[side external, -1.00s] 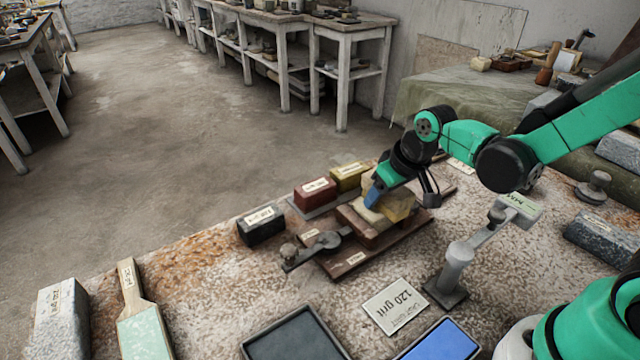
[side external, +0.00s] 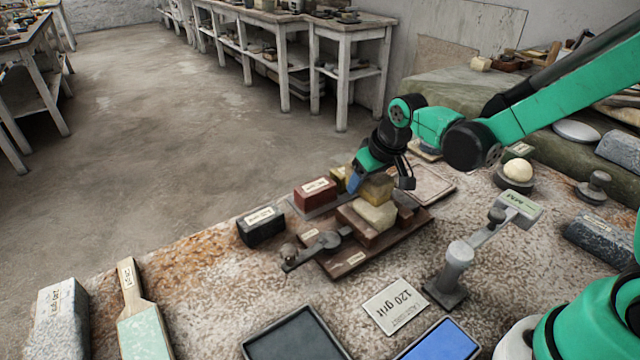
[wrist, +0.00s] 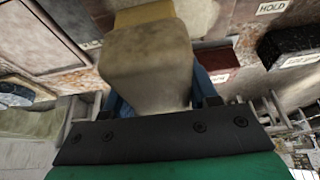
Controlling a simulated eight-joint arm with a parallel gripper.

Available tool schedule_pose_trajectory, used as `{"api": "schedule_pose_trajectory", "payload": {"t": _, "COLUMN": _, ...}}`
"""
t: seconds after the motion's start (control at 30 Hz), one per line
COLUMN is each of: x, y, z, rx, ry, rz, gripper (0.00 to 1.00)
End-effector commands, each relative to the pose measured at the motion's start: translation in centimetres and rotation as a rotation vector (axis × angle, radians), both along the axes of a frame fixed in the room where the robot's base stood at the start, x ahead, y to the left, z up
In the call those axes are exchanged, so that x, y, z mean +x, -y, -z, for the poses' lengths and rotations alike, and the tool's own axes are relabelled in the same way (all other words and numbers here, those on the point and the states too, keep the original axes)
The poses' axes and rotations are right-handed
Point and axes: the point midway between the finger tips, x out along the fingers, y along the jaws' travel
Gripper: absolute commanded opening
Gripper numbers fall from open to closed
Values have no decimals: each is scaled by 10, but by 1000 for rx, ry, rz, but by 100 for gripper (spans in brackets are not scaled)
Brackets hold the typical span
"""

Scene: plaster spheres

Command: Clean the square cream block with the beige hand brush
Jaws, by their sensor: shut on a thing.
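The square cream block (side external: 374,215) lies flat on a raised brown wooden block on the brown board (side external: 350,259). My gripper (side external: 367,182) is shut on a blocky, dull yellow-beige thing, the beige hand brush (side external: 378,187). The brush is over the far part of the cream block; I cannot tell whether they touch. No bristles can be made out. In the wrist view the brush (wrist: 150,62) fills the gap between my blue fingers, and a strip of the cream block (wrist: 146,14) shows beyond it.
A red block (side external: 315,192) and a partly hidden yellow block (side external: 339,177) stand behind the board. A black block (side external: 261,227) is to the left. A grey lever clamp (side external: 314,248) lies on the board's left. A grey post (side external: 456,268) stands to the right.

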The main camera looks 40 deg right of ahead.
Motion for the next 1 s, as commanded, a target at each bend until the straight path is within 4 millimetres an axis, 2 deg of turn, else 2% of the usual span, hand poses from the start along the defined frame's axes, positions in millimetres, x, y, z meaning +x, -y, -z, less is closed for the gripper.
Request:
{"api": "schedule_pose_trajectory", "payload": {"t": 0.2, "x": -2, "y": 0, "z": -2, "rx": 0, "ry": 0, "rz": 0, "gripper": 10}}
{"api": "schedule_pose_trajectory", "payload": {"t": 0.5, "x": -22, "y": 0, "z": -14, "rx": 0, "ry": 0, "rz": 0, "gripper": 10}}
{"api": "schedule_pose_trajectory", "payload": {"t": 1.0, "x": -23, "y": 0, "z": -12, "rx": 0, "ry": 0, "rz": 0, "gripper": 10}}
